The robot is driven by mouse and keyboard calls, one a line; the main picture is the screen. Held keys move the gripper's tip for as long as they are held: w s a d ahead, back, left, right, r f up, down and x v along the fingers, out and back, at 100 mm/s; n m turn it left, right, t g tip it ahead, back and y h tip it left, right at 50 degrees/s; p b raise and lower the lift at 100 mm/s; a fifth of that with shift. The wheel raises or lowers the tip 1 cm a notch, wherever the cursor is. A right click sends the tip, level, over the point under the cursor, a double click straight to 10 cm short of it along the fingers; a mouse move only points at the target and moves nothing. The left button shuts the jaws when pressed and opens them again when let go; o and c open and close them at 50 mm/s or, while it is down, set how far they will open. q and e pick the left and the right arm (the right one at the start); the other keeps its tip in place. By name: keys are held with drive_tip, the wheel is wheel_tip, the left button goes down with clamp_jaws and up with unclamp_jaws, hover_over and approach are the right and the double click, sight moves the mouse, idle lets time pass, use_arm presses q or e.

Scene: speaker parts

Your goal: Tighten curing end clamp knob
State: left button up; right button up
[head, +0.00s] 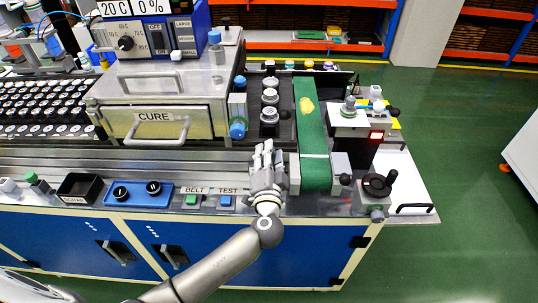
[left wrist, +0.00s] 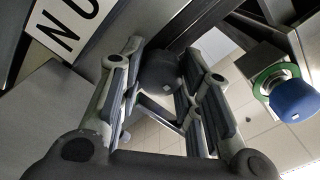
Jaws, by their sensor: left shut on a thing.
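My left gripper (head: 264,152) reaches up over the front edge of the machine, between the cure chamber and the green belt. In the left wrist view its fingers (left wrist: 165,95) close around a dark rounded knob (left wrist: 160,70). The gripper hides this knob in the head view, so I cannot tell its turn angle. The cure chamber (head: 152,125), a metal box labelled CURE with a front handle, stands left of the gripper. My right gripper is not in view.
The green belt (head: 311,130) carries a yellow piece (head: 307,106). A blue knob (head: 237,131) sits beside the chamber. A black handwheel (head: 378,185) stands at right. BELT and TEST buttons (head: 226,201) lie left of my arm. A blue knob with a green ring (left wrist: 291,97) is near the fingers.

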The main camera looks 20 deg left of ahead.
use_arm(q)
drive_tip(key=m, duration=0.4)
drive_tip(key=m+p, duration=0.1)
drive_tip(key=m, duration=0.3)
drive_tip(key=m+p, duration=0.2)
drive_tip(key=m, duration=0.3)
drive_tip(key=shift+f+m, duration=0.15)
drive_tip(key=shift+m, duration=0.15)
drive_tip(key=m+p, duration=0.1)
drive_tip(key=m, duration=0.2)
drive_tip(key=shift+f, duration=0.15)
drive_tip(key=shift+m+p, duration=0.3)
drive_tip(key=shift+s+f, duration=0.1)
drive_tip(key=o, duration=1)
drive_tip(key=shift+r, duration=0.2)
